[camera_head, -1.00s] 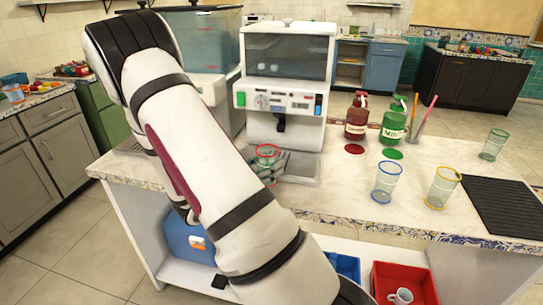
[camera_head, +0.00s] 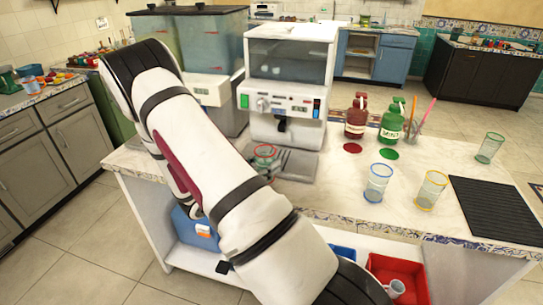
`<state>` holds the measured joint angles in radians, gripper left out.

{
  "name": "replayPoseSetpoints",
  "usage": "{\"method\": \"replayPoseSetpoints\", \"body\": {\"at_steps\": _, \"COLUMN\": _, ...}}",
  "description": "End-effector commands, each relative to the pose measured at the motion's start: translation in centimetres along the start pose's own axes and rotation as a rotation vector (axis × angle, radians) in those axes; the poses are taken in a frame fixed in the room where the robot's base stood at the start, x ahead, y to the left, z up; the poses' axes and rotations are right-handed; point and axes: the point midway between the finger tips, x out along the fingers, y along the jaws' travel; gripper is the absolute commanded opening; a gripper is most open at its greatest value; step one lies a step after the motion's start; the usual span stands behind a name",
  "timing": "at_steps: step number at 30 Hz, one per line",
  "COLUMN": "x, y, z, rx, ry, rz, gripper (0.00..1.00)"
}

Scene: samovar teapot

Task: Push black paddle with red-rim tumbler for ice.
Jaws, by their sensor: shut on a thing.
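The red-rim tumbler (camera_head: 264,151) is clear and upright, low in front of the white ice machine (camera_head: 290,88). My gripper (camera_head: 268,163) is shut on it; the fingers are small and partly hidden by my arm. The black paddle (camera_head: 282,124) hangs under the machine's control panel, a little above and to the right of the tumbler's rim in the picture. I see no clear contact between them. The lower part of the tumbler is hard to make out.
A grey drip tray (camera_head: 300,163) lies below the machine. On the counter to the right stand a red bottle (camera_head: 356,118), a green bottle (camera_head: 392,122), a blue-rim tumbler (camera_head: 377,184), a yellow-rim tumbler (camera_head: 431,190) and a green-rim tumbler (camera_head: 489,148). A black ribbed mat (camera_head: 497,208) lies at right.

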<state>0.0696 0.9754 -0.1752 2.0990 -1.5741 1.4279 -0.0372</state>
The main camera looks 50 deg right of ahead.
Motion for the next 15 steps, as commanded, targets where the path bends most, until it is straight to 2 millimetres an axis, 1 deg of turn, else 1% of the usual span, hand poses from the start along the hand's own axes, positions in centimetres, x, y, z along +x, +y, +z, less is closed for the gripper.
{"method": "replayPoseSetpoints", "body": {"at_steps": 1, "x": 0.08, "y": -0.40, "z": 0.43, "rx": -0.002, "ry": 0.000, "rz": 0.000, "gripper": 0.13}}
{"method": "replayPoseSetpoints", "body": {"at_steps": 15, "x": 0.08, "y": -0.49, "z": -0.29, "rx": 0.000, "ry": 0.003, "rz": -0.001, "gripper": 0.13}}
